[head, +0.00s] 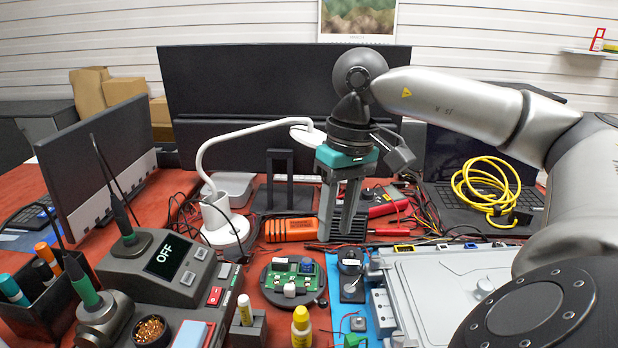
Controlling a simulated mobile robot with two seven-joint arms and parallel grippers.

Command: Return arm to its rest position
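My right arm (450,103) comes in from the right edge, reaches across the upper right and bends down at a dark wrist joint. My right gripper (341,222) points down over the middle of the bench, below a teal band. My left arm and gripper are not in view.
A soldering station (180,262) reading OFF, a white lamp (222,232) and a round holder with a green board (292,275) stand left of the gripper. A grey case (450,290) on a blue mat lies right. Behind are a monitor (230,85) and coiled yellow cable (485,185).

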